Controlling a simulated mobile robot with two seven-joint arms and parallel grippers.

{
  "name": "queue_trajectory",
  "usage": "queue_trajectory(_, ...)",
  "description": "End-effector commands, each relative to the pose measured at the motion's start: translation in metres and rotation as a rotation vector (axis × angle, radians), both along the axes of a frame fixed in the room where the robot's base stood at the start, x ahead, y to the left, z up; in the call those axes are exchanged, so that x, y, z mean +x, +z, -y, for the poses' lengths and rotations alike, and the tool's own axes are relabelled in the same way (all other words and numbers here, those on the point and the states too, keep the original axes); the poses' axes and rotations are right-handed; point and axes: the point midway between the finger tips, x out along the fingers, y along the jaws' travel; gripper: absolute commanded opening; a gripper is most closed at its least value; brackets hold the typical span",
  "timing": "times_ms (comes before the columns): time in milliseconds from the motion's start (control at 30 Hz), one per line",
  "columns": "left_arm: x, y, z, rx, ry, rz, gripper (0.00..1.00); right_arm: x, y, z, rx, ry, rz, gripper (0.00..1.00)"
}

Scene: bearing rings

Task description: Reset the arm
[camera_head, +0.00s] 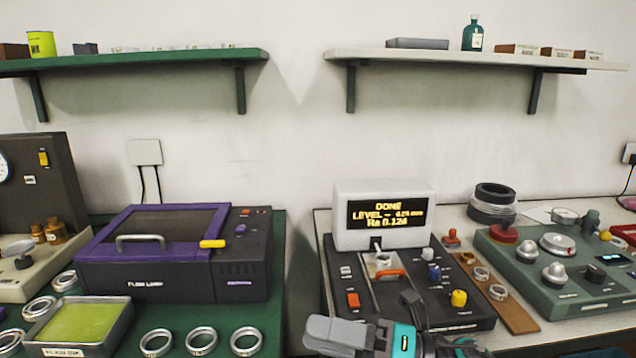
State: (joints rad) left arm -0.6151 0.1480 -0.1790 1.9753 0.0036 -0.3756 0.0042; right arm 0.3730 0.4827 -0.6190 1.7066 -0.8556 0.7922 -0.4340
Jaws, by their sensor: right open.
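My right gripper (388,338), grey and teal, is at the bottom edge, in front of the measuring device (455,312). It is open, and I see nothing held in it; its lower part is cut off by the frame. My left gripper is not in view. The device's screen (388,214) reads "DONE", with a level line and "Ra 0.124". A small metal ring (383,262) sits on the device under the screen, beyond the gripper and apart from it.
A purple-lidded machine (160,250) stands on the green table at left. Several bearing rings (201,340) and a tray with a green pad (80,325) lie before it. A wooden strip with rings (505,298) and a green control box (560,270) stand at right. A gap separates the tables.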

Motion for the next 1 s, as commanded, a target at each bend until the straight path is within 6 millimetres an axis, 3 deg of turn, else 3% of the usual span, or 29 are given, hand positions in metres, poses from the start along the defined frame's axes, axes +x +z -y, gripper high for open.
queue_trajectory(167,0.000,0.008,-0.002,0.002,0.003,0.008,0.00,0.014,-0.018,0.028,0.338,-0.270,-0.488,0.56)
queue_trajectory(333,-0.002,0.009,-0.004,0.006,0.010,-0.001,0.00,0.013,-0.077,0.076,0.621,-0.537,-0.976,0.56)
queue_trajectory(467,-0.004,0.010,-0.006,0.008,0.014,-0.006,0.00,-0.014,-0.141,0.116,0.817,-0.750,-1.351,0.56)
queue_trajectory(600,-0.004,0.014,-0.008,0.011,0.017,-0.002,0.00,-0.064,-0.203,0.146,0.984,-0.950,-1.687,0.56)
queue_trajectory(700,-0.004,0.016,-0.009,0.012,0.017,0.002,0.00,-0.096,-0.231,0.158,1.063,-1.051,-1.846,0.56)
queue_trajectory(800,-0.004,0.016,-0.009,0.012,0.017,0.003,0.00,-0.116,-0.245,0.164,1.104,-1.107,-1.934,0.56)
queue_trajectory(1000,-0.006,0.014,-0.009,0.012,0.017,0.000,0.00,-0.124,-0.251,0.166,1.123,-1.132,-1.972,0.56)
